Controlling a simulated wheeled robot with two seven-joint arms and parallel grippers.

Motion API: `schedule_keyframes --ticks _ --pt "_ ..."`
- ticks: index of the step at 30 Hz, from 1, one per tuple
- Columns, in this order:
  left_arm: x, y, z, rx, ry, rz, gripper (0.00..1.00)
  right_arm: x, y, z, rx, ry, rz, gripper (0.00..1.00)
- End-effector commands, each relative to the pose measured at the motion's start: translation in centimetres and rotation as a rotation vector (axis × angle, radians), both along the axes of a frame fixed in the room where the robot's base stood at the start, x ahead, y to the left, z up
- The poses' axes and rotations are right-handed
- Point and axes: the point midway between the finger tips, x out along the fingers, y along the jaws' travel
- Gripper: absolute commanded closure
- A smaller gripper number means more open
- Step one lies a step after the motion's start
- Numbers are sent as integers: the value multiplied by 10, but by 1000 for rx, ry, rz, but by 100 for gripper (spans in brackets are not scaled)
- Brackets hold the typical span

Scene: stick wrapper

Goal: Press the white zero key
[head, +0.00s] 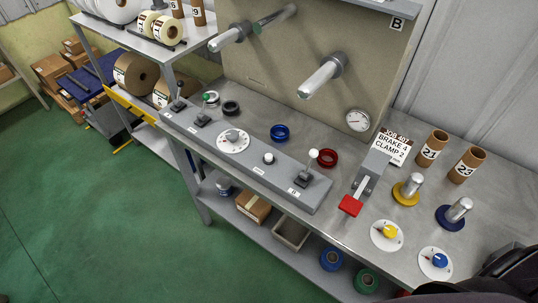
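A small white round key (268,157) stands on the sloped grey control panel (225,160) in the head view, between a white-faced dial (232,141) and a white-knobbed lever (309,166). A small label (258,170) sits just below the key; its text is too small to read. Nothing touches or covers the key. Neither gripper is in view. A dark curved shape at the lower right corner may be part of my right arm.
Steel bench holds a red-handled clamp (360,185), blue ring (280,132), red ring (327,158), cardboard tubes (431,148), yellow dial (388,234) and blue dial (436,262). Two spindles (322,75) jut from the back panel above. Green-knobbed lever (204,108) is at the panel's left.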

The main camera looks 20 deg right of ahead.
Motion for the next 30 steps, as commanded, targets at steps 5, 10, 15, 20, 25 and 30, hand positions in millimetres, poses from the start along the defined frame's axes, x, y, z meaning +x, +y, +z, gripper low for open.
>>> schedule_keyframes --ticks 5,10,15,20,25,30 --pt "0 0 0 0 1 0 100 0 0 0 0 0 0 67" --pt "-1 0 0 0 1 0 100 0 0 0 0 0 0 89" --pt "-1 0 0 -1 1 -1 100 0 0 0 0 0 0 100" --pt "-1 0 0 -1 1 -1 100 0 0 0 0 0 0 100" --pt "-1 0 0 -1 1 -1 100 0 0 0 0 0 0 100" --pt "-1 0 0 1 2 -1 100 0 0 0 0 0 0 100"
